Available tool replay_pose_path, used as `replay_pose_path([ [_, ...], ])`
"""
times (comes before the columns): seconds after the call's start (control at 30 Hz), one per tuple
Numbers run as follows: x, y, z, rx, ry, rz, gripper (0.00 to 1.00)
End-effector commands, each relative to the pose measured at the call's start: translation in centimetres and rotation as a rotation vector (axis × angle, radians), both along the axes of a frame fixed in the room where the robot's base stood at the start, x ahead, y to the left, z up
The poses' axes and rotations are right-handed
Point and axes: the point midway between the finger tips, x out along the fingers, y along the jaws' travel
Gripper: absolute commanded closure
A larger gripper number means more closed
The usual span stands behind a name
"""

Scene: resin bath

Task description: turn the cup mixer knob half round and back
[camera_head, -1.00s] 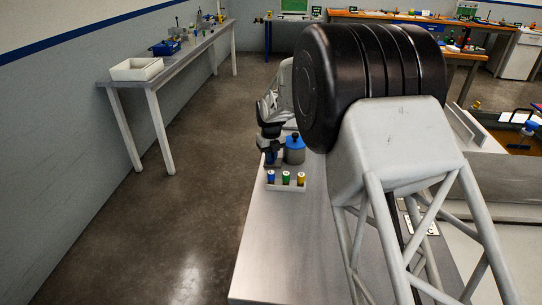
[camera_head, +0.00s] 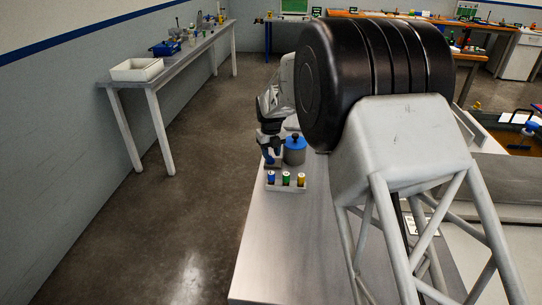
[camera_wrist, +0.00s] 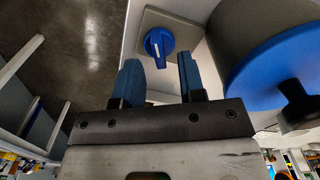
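The cup mixer knob (camera_wrist: 159,42) is a round blue knob with a white pointer line, on a pale square plate (camera_wrist: 185,27) in the wrist view. My gripper (camera_wrist: 158,62) is open, with its two blue fingers apart and nothing between them. The knob shows between and just beyond the fingertips; I see no contact. In the head view my gripper (camera_head: 272,158) points down beside a grey cup with a blue lid (camera_head: 295,147). The knob is hidden there. The cup's blue lid and black top knob fill the right of the wrist view (camera_wrist: 270,75).
The grey bench top (camera_head: 290,240) is clear nearer the camera. A side bench with a white tray (camera_head: 137,69) stands far left.

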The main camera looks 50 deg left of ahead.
Motion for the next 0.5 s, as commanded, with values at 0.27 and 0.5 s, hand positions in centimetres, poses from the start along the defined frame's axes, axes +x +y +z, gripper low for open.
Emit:
replay_pose_path([
  [0.27,0.0,0.0,3.6,0.001,0.0,0.0,0.63],
  [0.5,0.0,0.0,5.6,0.0,0.0,0.0,0.63],
])
